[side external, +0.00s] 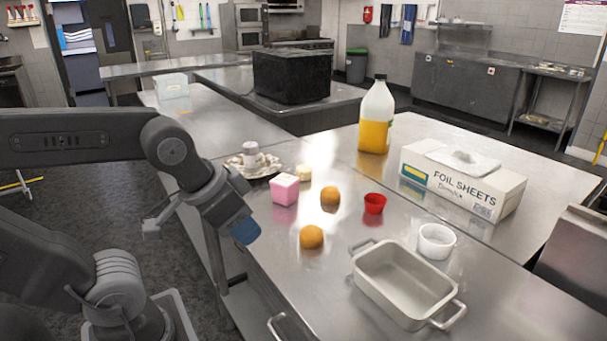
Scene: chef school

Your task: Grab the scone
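A small pale, cream-coloured piece (304,173) on the steel table, just behind the pink cube, may be the scone; it is too small to be sure. Two round orange-brown items (330,196) also lie on the table, the nearer one (311,237) closer to me; they look like oranges or buns. My gripper (246,232) is at the table's left edge, left of all of these and apart from them. Its blue tip shows, but the gap between the fingers does not. I see nothing held in it.
A pink cube (285,190), a red cup (374,203), a white ramekin (436,241) and a grey baking dish (405,282) stand on the table. A patterned plate (236,162) is behind. A juice bottle (376,112) and foil box (483,196) stand further right.

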